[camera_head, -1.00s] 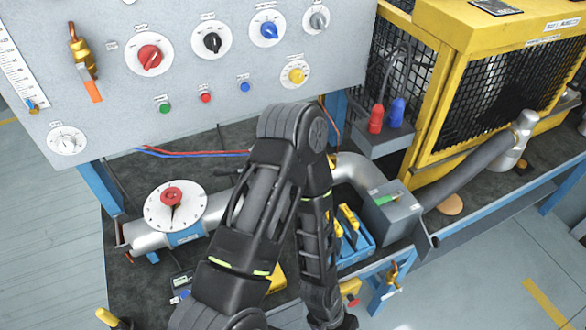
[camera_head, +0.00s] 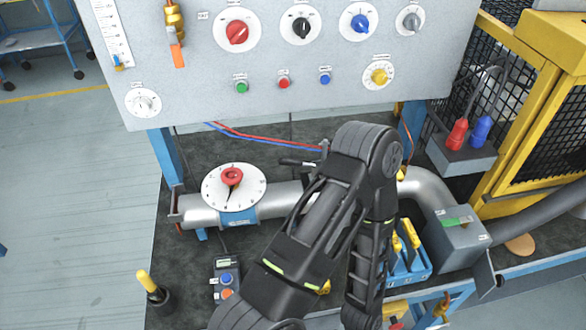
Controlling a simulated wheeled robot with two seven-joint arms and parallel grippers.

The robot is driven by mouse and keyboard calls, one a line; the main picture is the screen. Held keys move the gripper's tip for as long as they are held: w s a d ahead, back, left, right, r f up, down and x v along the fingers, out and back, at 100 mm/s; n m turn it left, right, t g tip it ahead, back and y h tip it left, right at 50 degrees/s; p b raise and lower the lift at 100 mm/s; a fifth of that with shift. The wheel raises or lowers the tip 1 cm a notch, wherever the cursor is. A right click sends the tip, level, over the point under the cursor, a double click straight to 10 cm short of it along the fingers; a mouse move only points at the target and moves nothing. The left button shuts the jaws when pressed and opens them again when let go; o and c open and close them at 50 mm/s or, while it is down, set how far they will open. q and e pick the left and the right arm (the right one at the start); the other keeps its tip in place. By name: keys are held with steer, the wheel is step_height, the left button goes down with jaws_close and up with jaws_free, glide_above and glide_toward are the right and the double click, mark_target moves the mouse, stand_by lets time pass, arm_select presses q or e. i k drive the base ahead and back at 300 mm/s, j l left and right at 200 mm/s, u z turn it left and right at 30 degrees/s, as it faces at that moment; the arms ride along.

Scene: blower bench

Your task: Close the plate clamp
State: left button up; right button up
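I cannot identify the plate clamp for sure. A dark lever-like part (camera_head: 297,163) shows just above the grey pipe (camera_head: 280,197), beside my arm, and may belong to it. My arm covers the middle of the pipe, so what lies behind it is hidden. One of my arms rises from the bottom edge, bends at the centre and runs back down out of the picture. Neither of my gripper's fingers shows in the head view.
A white dial with a red knob (camera_head: 232,177) sits on the pipe. A grey box with a green switch (camera_head: 457,222) and a blue holder with yellow-handled tools (camera_head: 408,268) stand right of my arm. A control panel (camera_head: 205,88) rises behind. Bare bench (camera_head: 190,258) shows at left.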

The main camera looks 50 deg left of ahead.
mark_target(281, 160)
steer(key=k+l, duration=0.4)
steer(key=k, duration=0.2)
steer(key=u, duration=1.6)
